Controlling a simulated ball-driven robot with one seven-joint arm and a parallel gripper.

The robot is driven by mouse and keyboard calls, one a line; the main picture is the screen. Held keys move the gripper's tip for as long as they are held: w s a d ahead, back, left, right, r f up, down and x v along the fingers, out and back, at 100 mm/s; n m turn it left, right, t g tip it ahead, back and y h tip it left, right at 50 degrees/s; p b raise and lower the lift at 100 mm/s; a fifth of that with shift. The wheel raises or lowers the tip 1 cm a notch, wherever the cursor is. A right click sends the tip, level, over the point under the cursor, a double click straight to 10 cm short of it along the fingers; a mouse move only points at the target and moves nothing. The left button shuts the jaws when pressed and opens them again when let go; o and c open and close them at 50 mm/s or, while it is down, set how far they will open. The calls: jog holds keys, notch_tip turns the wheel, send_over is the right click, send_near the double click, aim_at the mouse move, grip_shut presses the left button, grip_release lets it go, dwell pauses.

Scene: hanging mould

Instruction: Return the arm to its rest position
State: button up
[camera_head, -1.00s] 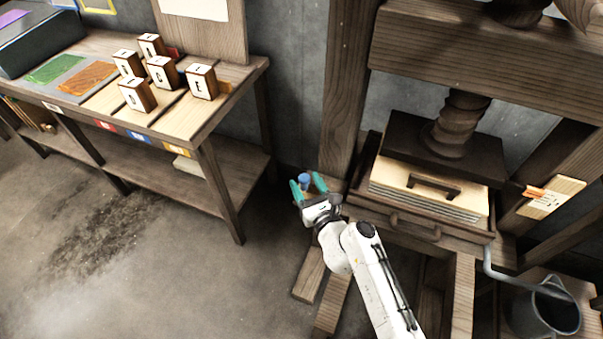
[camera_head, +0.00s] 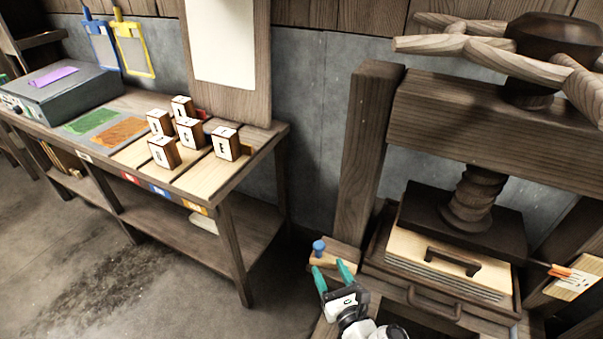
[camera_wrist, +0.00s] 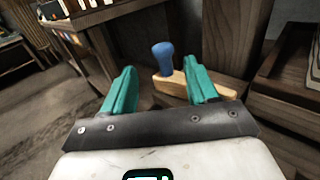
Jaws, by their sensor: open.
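My gripper (camera_head: 333,276) is at the bottom of the head view, its two teal fingers apart with nothing between them. It is beside the wooden press, in front of a small wooden ledge (camera_head: 340,257) that bears a blue peg or knob (camera_head: 319,248). In the wrist view my gripper (camera_wrist: 158,90) also shows open, and the blue knob (camera_wrist: 163,58) stands on its light wooden piece beyond the fingers, apart from them. The right finger overlaps part of that wooden piece in this view.
The wooden press (camera_head: 400,110) with its drawer-like tray (camera_head: 425,301) stands close on the right. A workbench (camera_head: 225,185) with several lettered blocks (camera_head: 190,130) is on the left. Open floor (camera_head: 150,290) lies between bench and camera. Printing frames hang on the wall behind.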

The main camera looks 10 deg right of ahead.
jog(key=s+a+r+n+g+y, duration=0.2)
jog(key=s+n+g+y, duration=0.15)
jog(key=n, duration=0.85)
jog(key=s+a+r+n+g+y, duration=0.25)
jog(key=s+n+y, duration=0.2)
jog(key=n, duration=0.75)
jog(key=s+d+r+n+g+h, duration=0.2)
jog(key=s+d+n+g+h, duration=0.5)
jog(key=s+d+n+h, duration=0.6)
jog(key=s+d+f+m+g+y, duration=0.1)
jog(key=s+d+f+g, duration=0.1)
jog(key=s, duration=0.4)
jog(key=s+d+f+m+g+y, duration=0.1)
jog(key=s+d+f+m, duration=0.1)
jog(key=s+f, duration=0.2)
jog(key=s, duration=0.2)
jog(key=shift+s+g, duration=0.3)
jog(key=shift+g, duration=0.1)
